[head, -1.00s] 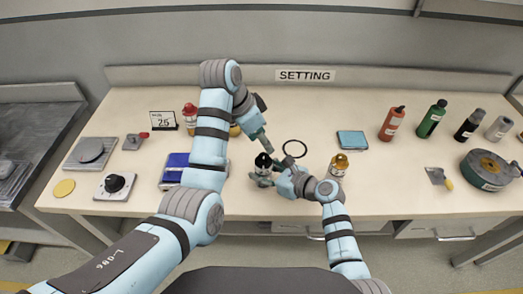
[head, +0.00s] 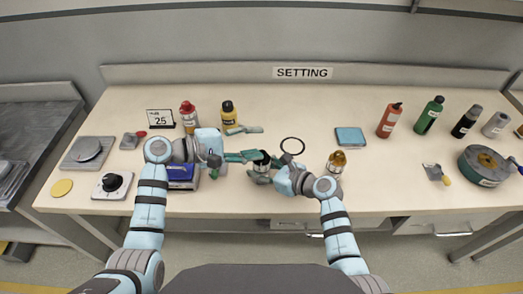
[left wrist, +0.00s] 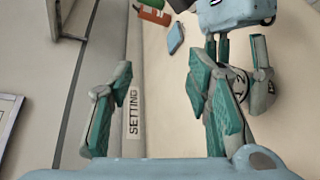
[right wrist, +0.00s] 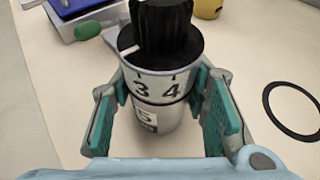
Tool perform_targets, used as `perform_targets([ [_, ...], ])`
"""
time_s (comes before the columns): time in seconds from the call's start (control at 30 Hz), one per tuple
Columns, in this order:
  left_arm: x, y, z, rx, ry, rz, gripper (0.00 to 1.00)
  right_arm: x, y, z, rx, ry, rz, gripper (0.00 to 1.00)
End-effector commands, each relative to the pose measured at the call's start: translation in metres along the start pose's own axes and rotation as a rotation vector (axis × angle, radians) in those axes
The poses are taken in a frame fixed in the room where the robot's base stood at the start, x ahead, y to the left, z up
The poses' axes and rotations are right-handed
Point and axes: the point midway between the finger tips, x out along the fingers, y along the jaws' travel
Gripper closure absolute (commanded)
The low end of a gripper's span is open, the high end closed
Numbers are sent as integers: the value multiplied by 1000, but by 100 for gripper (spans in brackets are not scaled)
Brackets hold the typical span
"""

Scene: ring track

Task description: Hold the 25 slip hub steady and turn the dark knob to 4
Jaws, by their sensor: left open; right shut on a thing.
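The slip hub (head: 261,171), a pale metal cylinder with a dark ribbed knob (head: 262,157), stands upright at the table's front middle. My right gripper (right wrist: 163,108) is shut on the hub's body (right wrist: 163,87) below the knob (right wrist: 165,30). Figures 3 and 4 show on the upper band; a lower label is partly hidden, with a 5 visible. The knob's white mark sits left of the 3. My left gripper (head: 247,143) is open and empty, just left of and behind the hub. In the left wrist view, its right finger partly covers the hub (left wrist: 238,78).
A card reading 25 (head: 160,119) stands at left. A dial box (head: 111,186), a blue device (head: 181,172) and bottles lie left. A black ring (head: 292,146) lies behind the hub; an amber-topped hub (head: 337,161) stands right.

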Motion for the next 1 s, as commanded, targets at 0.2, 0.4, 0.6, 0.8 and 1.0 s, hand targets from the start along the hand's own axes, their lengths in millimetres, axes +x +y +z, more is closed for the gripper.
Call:
perform_targets([
  [0.2, -60, -70, -11, -1021, -95, 245, 55, 0, 1, -1, 2, 1, 1, 92],
  [0.4, -58, -75, -15, -1227, -130, 299, 55, 0, 0, 0, 1, 1, 0, 92],
  [0.6, -9, -59, -17, -1222, -133, 297, 55, 0, 0, 0, 1, 1, 1, 92],
  [0.8, 31, -47, -20, -1220, -130, 296, 55, 0, 0, 0, 1, 1, 1, 92],
  [1.0, 42, -44, -20, -1218, -128, 294, 55, 0, 0, 0, 1, 1, 1, 92],
])
